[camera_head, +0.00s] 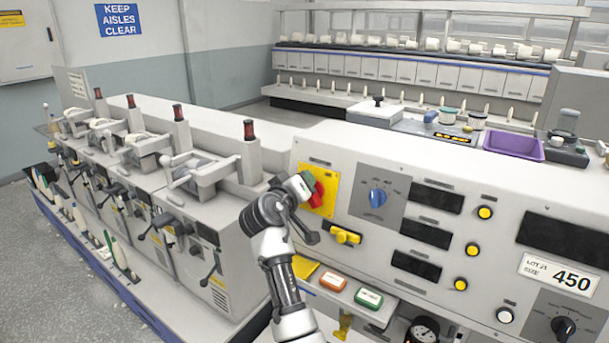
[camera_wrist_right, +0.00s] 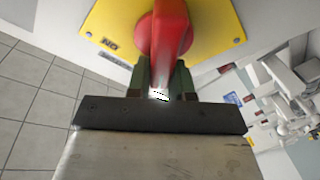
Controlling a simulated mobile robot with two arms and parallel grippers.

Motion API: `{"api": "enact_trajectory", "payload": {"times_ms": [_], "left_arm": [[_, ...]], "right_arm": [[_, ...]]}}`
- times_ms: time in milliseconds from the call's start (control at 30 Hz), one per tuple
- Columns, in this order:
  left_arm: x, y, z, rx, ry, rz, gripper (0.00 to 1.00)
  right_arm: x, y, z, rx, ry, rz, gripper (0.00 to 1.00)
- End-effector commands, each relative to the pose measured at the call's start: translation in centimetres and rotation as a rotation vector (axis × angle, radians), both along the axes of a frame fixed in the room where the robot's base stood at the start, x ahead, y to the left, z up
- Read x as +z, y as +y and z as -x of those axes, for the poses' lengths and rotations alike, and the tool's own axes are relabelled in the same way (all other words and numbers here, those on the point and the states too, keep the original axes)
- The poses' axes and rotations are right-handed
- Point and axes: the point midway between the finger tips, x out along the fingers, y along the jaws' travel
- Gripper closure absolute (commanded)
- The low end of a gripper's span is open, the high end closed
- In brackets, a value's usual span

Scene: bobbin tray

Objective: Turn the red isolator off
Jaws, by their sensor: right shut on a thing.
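The red isolator (camera_head: 317,194) is a red rotary handle on a yellow plate (camera_head: 331,185) on the left end of the pale control panel. My right gripper (camera_head: 306,187) is at the isolator and hides part of it in the head view. In the right wrist view the red handle (camera_wrist_right: 172,35) stands out from the yellow plate (camera_wrist_right: 215,22). The gripper's fingers (camera_wrist_right: 160,82) are on either side of the handle's near end, shut on it. Lettering on the plate shows near its left edge; the handle's exact angle is hard to tell. My left gripper is not in view.
A yellow latch (camera_head: 346,237) sits just below the isolator, and a blue knob (camera_head: 377,197) is to its right. An orange button (camera_head: 333,282) and a green button (camera_head: 368,298) are on the ledge below. Winding machines (camera_head: 190,200) stand close at left.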

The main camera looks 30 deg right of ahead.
Motion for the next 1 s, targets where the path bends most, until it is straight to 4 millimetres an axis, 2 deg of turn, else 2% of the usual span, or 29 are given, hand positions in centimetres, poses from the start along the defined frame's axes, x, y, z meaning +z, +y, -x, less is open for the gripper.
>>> {"api": "enact_trajectory", "payload": {"times_ms": [33, 500, 700, 1000], "left_arm": [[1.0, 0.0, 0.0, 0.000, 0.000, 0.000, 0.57], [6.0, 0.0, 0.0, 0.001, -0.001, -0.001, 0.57], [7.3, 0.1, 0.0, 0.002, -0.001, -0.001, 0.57], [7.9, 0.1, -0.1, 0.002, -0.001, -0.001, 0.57]], "right_arm": [[0.4, 0.0, -0.1, 0.011, 0.042, 0.019, 1.00], [-0.5, 0.5, -0.6, 0.118, 0.440, 0.183, 1.00], [-1.1, 0.6, -0.6, 0.155, 0.583, 0.242, 1.00], [-1.7, 0.7, -0.7, 0.193, 0.724, 0.301, 1.00]]}}
